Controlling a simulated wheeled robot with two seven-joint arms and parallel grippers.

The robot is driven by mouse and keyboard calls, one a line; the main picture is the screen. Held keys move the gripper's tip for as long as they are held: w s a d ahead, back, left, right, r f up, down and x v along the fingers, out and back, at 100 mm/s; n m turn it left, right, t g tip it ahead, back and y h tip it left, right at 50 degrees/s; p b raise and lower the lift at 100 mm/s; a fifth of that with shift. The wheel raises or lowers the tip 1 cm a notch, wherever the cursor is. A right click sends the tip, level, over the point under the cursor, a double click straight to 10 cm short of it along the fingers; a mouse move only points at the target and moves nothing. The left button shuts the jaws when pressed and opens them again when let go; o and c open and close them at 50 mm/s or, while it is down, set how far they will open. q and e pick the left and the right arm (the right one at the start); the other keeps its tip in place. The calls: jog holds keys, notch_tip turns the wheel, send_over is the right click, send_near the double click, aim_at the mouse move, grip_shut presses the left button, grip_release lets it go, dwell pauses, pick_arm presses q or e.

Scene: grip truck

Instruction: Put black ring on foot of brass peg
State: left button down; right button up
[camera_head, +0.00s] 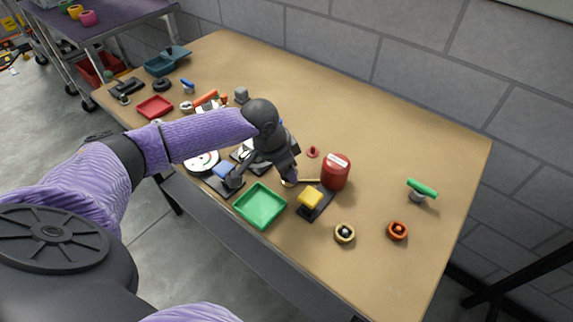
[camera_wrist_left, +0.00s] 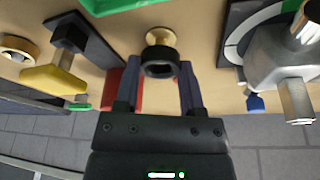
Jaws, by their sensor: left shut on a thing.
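My left gripper (camera_head: 290,182) points down at the table between the green tray and the red can, with its tips low. In the left wrist view its two fingers (camera_wrist_left: 157,90) are closed on a black ring (camera_wrist_left: 159,70). A brass peg (camera_wrist_left: 161,36) with a round, pale gold head shows right at the ring. The ring overlaps the peg's lower part in this view; I cannot tell whether it is around the peg or in front of it. In the head view the gripper mostly hides the ring and peg. My right gripper is not in view.
The green tray (camera_head: 260,206) lies left of the gripper, the yellow-topped block (camera_head: 311,198) and red can (camera_head: 336,171) right of it. A blue-topped fixture (camera_head: 224,172) stands close on the left. Farther right are brass and orange rings (camera_head: 397,230) and a green-handled piece (camera_head: 421,188). The back right is clear.

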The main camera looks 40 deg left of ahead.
pick_arm(q)
jog(key=shift+f, duration=0.1)
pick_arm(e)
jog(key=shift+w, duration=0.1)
pick_arm(q)
jog(key=shift+f, duration=0.45)
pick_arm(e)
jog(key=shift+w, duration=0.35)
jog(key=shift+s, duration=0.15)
pick_arm(q)
jog(key=shift+f, duration=0.1)
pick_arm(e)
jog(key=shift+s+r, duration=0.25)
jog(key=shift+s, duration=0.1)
pick_arm(q)
jog(key=shift+f+p, duration=0.1)
jog(key=shift+p, duration=0.2)
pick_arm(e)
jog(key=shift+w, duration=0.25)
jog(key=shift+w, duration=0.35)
